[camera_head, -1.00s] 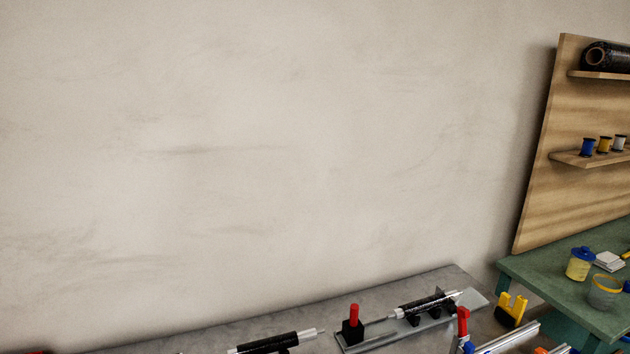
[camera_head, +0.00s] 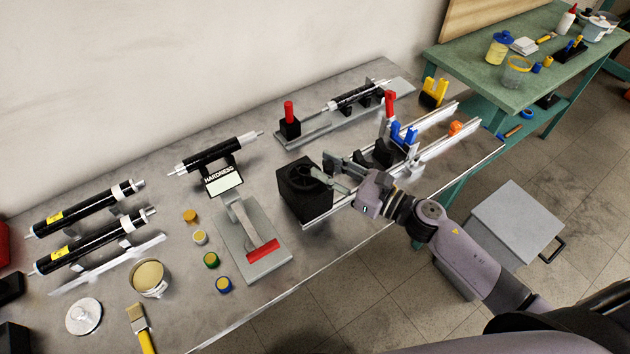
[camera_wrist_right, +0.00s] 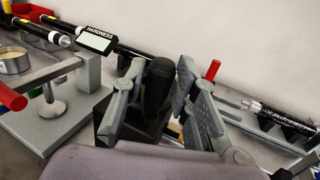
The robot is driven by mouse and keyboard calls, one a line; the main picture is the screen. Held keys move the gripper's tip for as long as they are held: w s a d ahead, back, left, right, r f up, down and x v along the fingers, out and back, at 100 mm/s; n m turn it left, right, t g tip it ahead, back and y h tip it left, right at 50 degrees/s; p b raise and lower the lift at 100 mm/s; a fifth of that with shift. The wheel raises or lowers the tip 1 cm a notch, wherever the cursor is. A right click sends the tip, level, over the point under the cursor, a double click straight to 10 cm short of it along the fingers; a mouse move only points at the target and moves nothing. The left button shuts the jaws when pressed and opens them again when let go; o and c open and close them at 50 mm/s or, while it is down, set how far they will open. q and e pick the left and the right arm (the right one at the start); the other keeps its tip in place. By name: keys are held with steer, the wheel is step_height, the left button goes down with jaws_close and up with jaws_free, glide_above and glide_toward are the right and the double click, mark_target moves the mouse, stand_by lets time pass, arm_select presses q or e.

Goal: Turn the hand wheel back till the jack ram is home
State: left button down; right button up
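The hand wheel (camera_head: 304,171) is black and sits on the near-side block of a black jack housing (camera_head: 306,203), at the left end of the rail fixture. My right gripper (camera_head: 333,173) is at the wheel's right side, its fingers apart. In the right wrist view a ribbed black handle (camera_wrist_right: 158,86) stands between the two grey fingers, close to the right one; I cannot tell whether they touch it. The jack ram cannot be made out behind the housing and gripper. My left gripper is not in view.
A hardness tester (camera_head: 250,240) with a red lever stands to the left. Black rollers (camera_head: 90,208), small pots and a brush (camera_head: 140,325) lie farther left. A green bench (camera_head: 480,65) stands at right.

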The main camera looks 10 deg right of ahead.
steer(key=shift+o, duration=1)
steer(key=b+v, duration=0.2)
steer(key=v, duration=0.4)
steer(key=shift+w, duration=0.1)
